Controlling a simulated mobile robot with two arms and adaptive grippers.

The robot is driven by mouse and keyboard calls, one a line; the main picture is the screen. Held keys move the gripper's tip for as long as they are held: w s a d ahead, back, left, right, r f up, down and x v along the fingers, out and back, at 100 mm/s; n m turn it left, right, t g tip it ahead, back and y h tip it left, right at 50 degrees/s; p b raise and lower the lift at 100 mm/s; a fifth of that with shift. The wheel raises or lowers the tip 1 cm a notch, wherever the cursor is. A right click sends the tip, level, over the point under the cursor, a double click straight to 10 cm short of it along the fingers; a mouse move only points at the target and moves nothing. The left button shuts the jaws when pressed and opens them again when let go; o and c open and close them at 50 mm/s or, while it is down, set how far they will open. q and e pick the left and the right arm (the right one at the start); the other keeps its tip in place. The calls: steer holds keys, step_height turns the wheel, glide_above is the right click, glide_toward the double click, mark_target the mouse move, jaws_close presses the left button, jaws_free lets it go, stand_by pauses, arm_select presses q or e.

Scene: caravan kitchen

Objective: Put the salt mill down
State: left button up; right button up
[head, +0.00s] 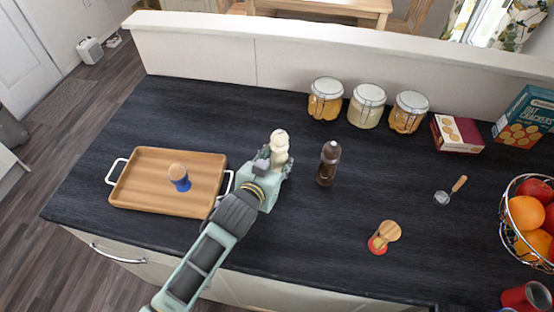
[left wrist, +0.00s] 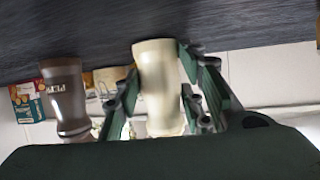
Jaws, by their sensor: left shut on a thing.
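The cream salt mill (head: 279,146) is upright between the fingers of my left gripper (head: 277,162), which is shut on it. In the left wrist view the pale mill (left wrist: 158,85) shows between the green-padded fingers (left wrist: 160,100). The view is upside down there, with the dark counter at the top. Whether the mill's base touches the counter is hidden in the head view by the gripper. A dark brown pepper mill (head: 328,164) stands just right of the gripper, apart from it. My right gripper is not in view.
A wooden tray (head: 140,198) holding a blue-based, wooden-topped item (head: 180,178) lies left of the gripper. Jars (head: 367,106), boxes (head: 457,134), a small brush-like tool (head: 451,191), a red-based wooden item (head: 379,243) and a fruit basket (head: 507,235) stand to the right. Counter (head: 205,110) behind the tray is clear.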

arm_select(q)
steer(key=shift+f, duration=0.1)
steer(key=o, duration=1.1)
steer(key=shift+r, duration=0.2)
steer(key=shift+s, duration=0.2)
steer(key=b+v, duration=0.1)
steer(key=v, duration=1)
steer(key=shift+s+a+r+b, duration=0.1)
steer(key=shift+s+a+b, duration=0.05)
steer(key=shift+s+b, duration=0.15)
